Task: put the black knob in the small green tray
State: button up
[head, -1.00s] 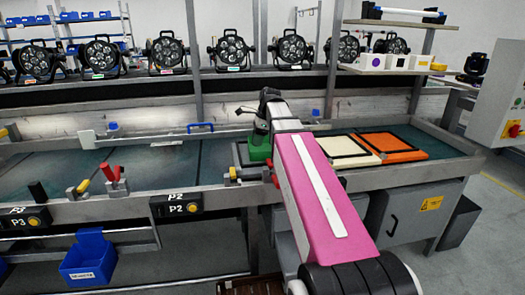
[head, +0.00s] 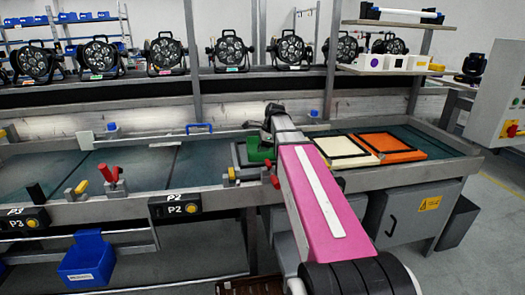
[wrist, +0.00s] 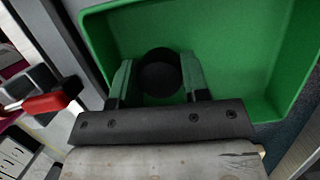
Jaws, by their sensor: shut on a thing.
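The black knob (wrist: 158,76) shows in the wrist view as a dark round shape between my gripper's two fingers. My gripper (wrist: 157,82) is shut on it. Behind and around the knob is the small green tray (wrist: 295,60), with its floor and raised walls in view. The knob lies within the tray's outline in this view; I cannot tell whether it touches the floor. In the head view the green tray (head: 241,155) sits on the bench, partly covered by my arm. The fingers and knob cannot be made out there.
A red-handled clamp (wrist: 45,103) is left of the tray in the wrist view. In the head view a cream tray (head: 340,147) and an orange tray (head: 397,145) lie to the right. A blue handle (head: 199,127) stands behind. The bench left of the green tray is mostly clear.

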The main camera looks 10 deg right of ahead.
jog(key=shift+f, duration=0.1)
jog(key=o, duration=0.7)
jog(key=v, duration=1.2)
